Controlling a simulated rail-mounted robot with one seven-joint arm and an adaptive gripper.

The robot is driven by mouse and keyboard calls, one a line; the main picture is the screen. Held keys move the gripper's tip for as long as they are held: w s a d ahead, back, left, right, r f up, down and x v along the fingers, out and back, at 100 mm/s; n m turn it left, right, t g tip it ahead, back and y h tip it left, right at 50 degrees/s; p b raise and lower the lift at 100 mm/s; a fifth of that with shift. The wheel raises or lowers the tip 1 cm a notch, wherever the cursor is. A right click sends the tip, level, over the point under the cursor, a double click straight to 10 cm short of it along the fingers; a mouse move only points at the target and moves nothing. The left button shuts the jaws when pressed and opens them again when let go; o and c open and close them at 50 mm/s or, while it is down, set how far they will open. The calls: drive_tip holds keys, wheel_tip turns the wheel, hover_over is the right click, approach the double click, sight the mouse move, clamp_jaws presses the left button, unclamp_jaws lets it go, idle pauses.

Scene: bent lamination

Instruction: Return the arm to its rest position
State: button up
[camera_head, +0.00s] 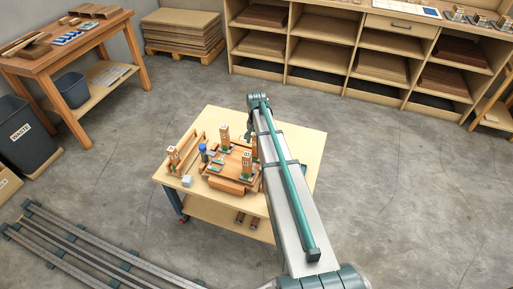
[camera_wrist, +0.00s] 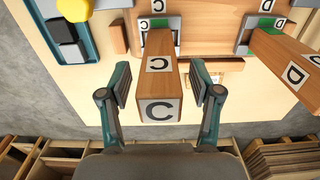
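My gripper (camera_wrist: 162,84) is open in the wrist view. One dark and teal finger is on each side of a wooden block marked C (camera_wrist: 160,110), with a visible gap on both sides. The block stands in a grey and green holder (camera_wrist: 145,42) on a wooden board. A second block marked D (camera_wrist: 290,60) is at the right. Other lettered blocks (camera_head: 224,135) stand on the table left of the arm.
A blue tray with a yellow part (camera_wrist: 75,10) lies at the wrist view's upper left. In the head view, shelves (camera_head: 380,66) line the back and a workbench (camera_head: 75,48) stands at the left by a waste bin (camera_head: 25,135). The floor right of the table is clear.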

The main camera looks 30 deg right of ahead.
drive_tip(key=shift+o, duration=0.3)
drive_tip(key=o, duration=0.4)
drive_tip(key=shift+r+p, duration=2.05)
drive_tip(key=shift+r, duration=1.5)
